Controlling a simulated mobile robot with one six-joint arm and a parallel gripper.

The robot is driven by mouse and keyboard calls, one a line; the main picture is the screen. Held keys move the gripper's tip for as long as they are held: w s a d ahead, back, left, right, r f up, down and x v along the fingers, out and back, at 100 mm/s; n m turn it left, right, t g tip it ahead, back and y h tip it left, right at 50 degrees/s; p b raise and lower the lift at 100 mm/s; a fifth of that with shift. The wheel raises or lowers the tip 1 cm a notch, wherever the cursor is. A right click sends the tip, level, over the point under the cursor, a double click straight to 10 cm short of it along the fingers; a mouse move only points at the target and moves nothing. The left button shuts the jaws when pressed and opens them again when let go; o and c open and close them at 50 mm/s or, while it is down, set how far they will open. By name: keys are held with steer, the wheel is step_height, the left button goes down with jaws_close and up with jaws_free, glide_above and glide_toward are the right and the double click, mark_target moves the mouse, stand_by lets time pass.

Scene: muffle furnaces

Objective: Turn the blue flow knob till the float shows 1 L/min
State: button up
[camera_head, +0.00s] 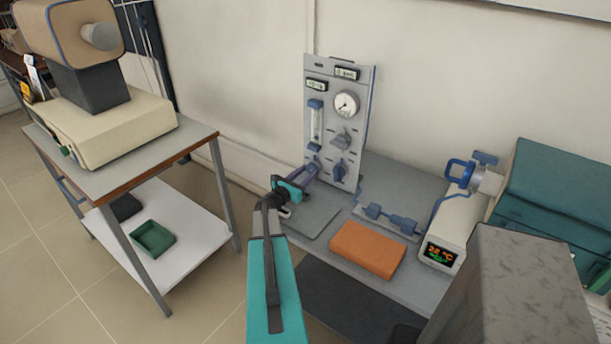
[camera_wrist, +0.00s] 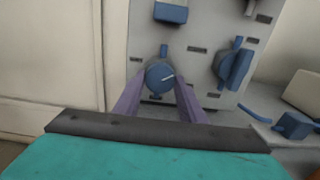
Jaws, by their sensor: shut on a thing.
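The grey gas panel (camera_head: 328,145) stands upright against the wall. In the head view my gripper (camera_head: 311,170) reaches the panel's lower left, below the flowmeter tube (camera_head: 316,124), and mostly hides the knob. The float and its scale are too small to read. In the wrist view only the blue lower end of the flowmeter (camera_wrist: 170,12) shows.
Another blue knob (camera_wrist: 232,67) sits right of the flow knob. A round gauge (camera_head: 346,103) is above it. An orange block (camera_head: 367,249), blue fittings (camera_head: 404,224) and a cream furnace controller (camera_head: 447,225) with a lit display are on the bench. A cart (camera_head: 190,138) stands left.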

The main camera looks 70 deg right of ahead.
steer(key=shift+w+r+n, duration=0.1)
steer(key=shift+w+n, duration=0.2)
steer(key=shift+n, duration=0.4)
steer(key=o, duration=1)
steer(key=shift+o, duration=0.2)
steer(key=shift+s, duration=0.1)
steer(key=shift+a, duration=0.15)
steer(key=shift+a+b, duration=0.35)
steer(key=shift+a, duration=0.5)
steer(key=b+v, duration=0.3)
steer(key=v, duration=0.8)
steer(key=shift+w+a, duration=0.3)
steer(key=shift+a, duration=0.05)
